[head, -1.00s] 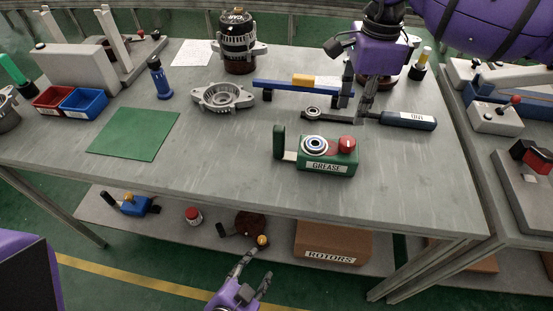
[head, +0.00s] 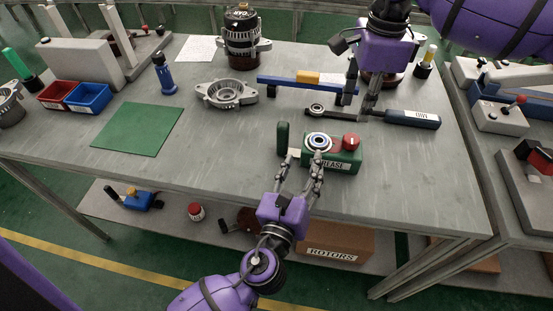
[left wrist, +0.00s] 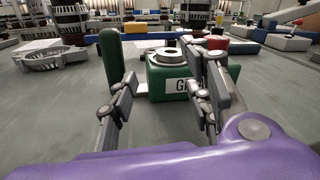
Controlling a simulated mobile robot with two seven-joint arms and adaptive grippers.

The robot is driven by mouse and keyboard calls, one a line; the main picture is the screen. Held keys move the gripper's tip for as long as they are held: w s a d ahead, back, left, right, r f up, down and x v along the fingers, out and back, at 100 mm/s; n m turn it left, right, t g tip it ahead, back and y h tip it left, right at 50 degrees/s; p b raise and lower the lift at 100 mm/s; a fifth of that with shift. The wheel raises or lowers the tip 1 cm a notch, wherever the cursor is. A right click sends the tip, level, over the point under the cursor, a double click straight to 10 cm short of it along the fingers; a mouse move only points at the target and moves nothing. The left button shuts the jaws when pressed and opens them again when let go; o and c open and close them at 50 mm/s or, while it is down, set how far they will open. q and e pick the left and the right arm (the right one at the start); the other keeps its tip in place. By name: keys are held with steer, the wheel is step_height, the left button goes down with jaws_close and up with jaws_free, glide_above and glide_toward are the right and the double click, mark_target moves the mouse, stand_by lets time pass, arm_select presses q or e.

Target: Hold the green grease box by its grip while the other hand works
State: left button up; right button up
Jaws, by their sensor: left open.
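The green grease box (head: 345,166) stands on the bench, with a red knob (head: 351,142) and a ring-shaped bearing (head: 319,141) on top. Its upright green grip (head: 283,138) is at its left end, joined by a pale plate. My left gripper (head: 302,160) is open at the box's near side, its fingers partly covering the front label. In the left wrist view, the grip (left wrist: 111,52) stands just left of the left finger; the box (left wrist: 166,82) shows between the fingers. I cannot tell whether they touch it. My right gripper (head: 366,108) is over the wrench shaft; its hold is unclear.
The dark-handled wrench (head: 412,119) lies behind the box. A blue bar (head: 300,86) with a yellow block is further back. A metal housing (head: 226,92) and green mat (head: 136,129) lie left. Bench surface between mat and box is clear.

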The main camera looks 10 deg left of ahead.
mark_target(282, 141)
arm_select(q)
steer(key=a+y, duration=0.1)
steer(key=a, duration=0.1)
steer(key=a+y, duration=0.1)
steer(key=w+a, duration=0.1)
steer(key=a, duration=0.1)
steer(key=shift+a+m+y, duration=0.35)
steer(key=shift+m+y, duration=0.05)
steer(key=shift+w+a, duration=0.15)
steer(key=shift+w, duration=3.75)
